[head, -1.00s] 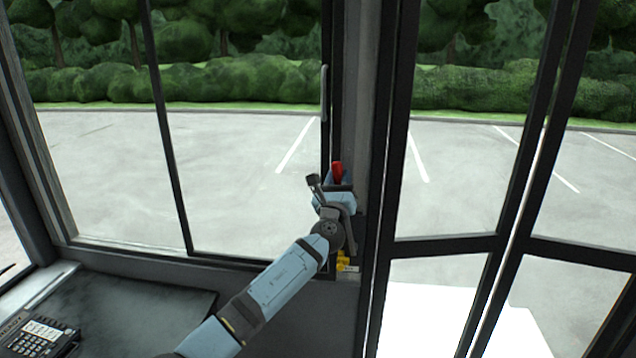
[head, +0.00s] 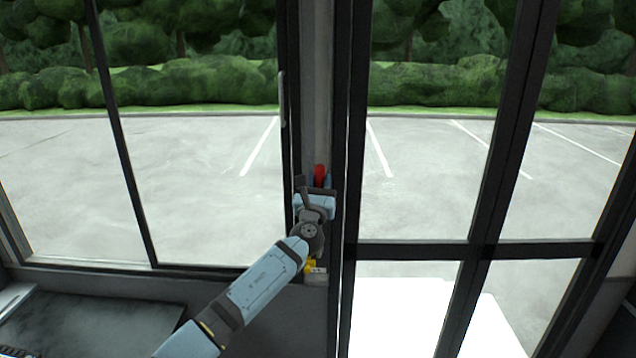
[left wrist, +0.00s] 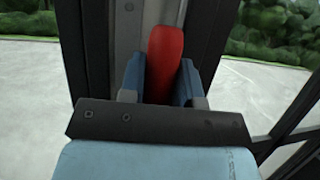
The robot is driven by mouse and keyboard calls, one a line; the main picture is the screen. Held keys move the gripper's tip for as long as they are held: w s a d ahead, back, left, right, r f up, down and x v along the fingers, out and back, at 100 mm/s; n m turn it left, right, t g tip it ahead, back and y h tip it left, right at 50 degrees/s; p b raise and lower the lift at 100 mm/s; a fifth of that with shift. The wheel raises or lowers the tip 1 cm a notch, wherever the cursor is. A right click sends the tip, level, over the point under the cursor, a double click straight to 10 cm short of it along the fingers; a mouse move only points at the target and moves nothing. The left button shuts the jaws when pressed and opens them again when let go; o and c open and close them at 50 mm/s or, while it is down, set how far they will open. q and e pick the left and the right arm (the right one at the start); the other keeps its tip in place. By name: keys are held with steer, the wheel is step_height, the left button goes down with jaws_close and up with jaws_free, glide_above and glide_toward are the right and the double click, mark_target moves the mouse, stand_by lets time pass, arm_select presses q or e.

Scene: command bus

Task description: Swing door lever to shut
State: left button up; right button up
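The red door lever (head: 319,175) stands against the dark post beside the doors in the head view. In the left wrist view the red lever (left wrist: 166,62) rises upright between the two fingers of my left gripper (left wrist: 165,85). The fingers are apart, one on each side of the lever, and slim gaps seem to show beside it. In the head view my left gripper (head: 317,183) hides the lower part of the lever. The folding door (head: 480,245) on the right has dark frames and glass panes. My right gripper is not in view.
A yellow part (head: 310,266) sits on the post below my left gripper. A vertical grab handle (head: 282,100) is on the window frame to the upper left. A dark counter (head: 90,320) is at the lower left. Large windows show a parking lot.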

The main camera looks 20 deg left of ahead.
arm_select(q)
steer(key=o, duration=0.3)
steer(key=shift+d, duration=0.2)
steer(key=shift+o, duration=0.5)
steer(key=shift+d, duration=0.1)
steer(key=shift+f, duration=0.15)
steer(key=a+b+v, duration=0.1)
steer(key=b+v, duration=0.1)
steer(key=v, duration=1.1)
steer(key=shift+s+d, duration=0.35)
steer(key=shift+d, duration=0.15)
steer(key=shift+f, duration=0.1)
